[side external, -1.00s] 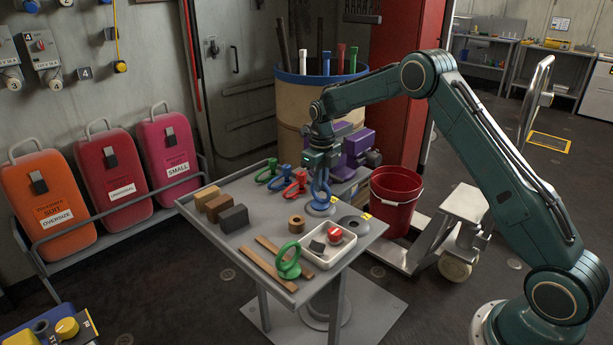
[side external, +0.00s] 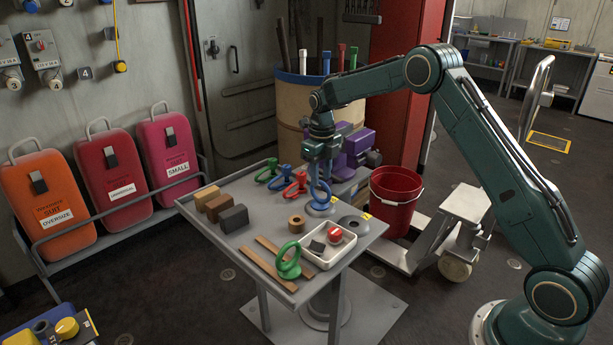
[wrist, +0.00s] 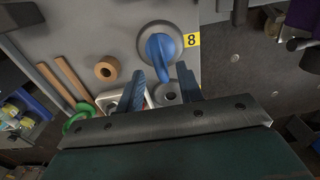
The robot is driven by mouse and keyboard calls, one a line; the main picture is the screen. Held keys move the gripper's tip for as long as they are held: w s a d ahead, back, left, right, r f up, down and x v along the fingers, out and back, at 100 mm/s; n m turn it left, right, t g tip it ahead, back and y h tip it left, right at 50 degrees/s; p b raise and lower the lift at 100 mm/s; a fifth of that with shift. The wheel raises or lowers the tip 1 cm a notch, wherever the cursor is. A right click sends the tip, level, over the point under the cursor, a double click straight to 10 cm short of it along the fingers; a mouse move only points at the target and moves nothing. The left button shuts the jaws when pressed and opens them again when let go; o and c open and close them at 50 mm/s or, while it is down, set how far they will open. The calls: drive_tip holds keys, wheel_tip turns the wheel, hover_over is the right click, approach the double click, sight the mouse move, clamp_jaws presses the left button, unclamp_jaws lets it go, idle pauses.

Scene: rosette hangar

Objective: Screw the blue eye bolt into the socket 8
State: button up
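The blue eye bolt (side external: 318,191) stands upright in a round grey socket (side external: 315,211) on the table. In the wrist view the blue eye bolt (wrist: 161,55) sits at the middle of the socket disc, beside a yellow label marked 8 (wrist: 191,41). Its threads are hidden, so I cannot tell how deep it sits. My gripper (side external: 320,160) is just above the bolt's ring, pointing down. In the wrist view my gripper (wrist: 160,72) has its fingers apart, one on each side of the ring's near end, not closed on it.
An empty grey socket (side external: 353,226) lies nearby. Red (side external: 295,185), blue and green eye bolts stand behind to the left. A white tray (side external: 325,262), another green eye bolt (side external: 287,262), a wooden ring (side external: 296,222), strips and blocks share the table. A red bucket (side external: 395,195) stands right.

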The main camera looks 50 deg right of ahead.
wheel_tip(320, 180, up, 11)
idle(0.4)
drive_tip(key=shift+a+r, duration=0.1)
drive_tip(key=shift+r, duration=0.05)
drive_tip(key=s+a+r+n+t, duration=0.1)
drive_tip(key=s+a+r+n, duration=0.4)
drive_tip(key=s+n, duration=0.4)
drive_tip(key=s+a+r+n+t, duration=0.2)
drive_tip(key=s+a+r+n, duration=0.1)
drive_tip(key=s+r+n, duration=0.5)
drive_tip(key=s+a+f+n+t, duration=0.1)
drive_tip(key=s+a+f+n, duration=0.1)
drive_tip(key=s+n, duration=0.7)
drive_tip(key=s+a+f+n+t, duration=0.1)
drive_tip(key=s+f+n, duration=0.3)
drive_tip(key=s+n, duration=0.5)
drive_tip(key=shift+s+a+n+t, duration=0.35)
drive_tip(key=shift+s+a, duration=0.3)
drive_tip(key=shift+s, duration=0.95)
